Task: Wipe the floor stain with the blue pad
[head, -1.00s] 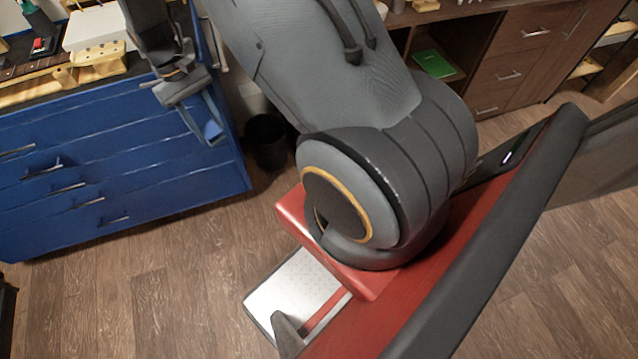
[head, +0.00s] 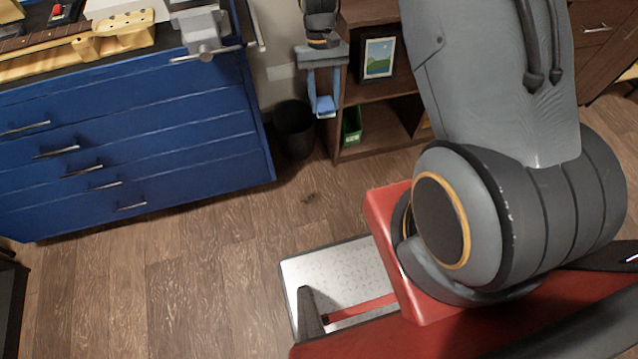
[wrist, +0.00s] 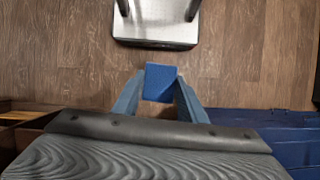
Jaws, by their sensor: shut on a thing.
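The blue pad (head: 325,105) is held between the fingertips of my gripper (head: 324,98), which points down in front of the shelf unit in the head view. In the wrist view the pad (wrist: 160,82) sits between the two blue-grey fingers of my gripper (wrist: 160,88), which are shut on it. The floor stain (head: 310,198) is a small dark patch on the wood floor, in front of the black bin. The pad appears to be above the floor and apart from the stain. I cannot clearly make out the stain in the wrist view.
A blue drawer cabinet (head: 130,150) with a vise (head: 205,30) on top stands at left. A black bin (head: 294,130) stands between it and the brown shelf unit (head: 375,143), which holds a picture frame (head: 379,58) and a green box (head: 352,126). Open floor (head: 200,260) lies in front.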

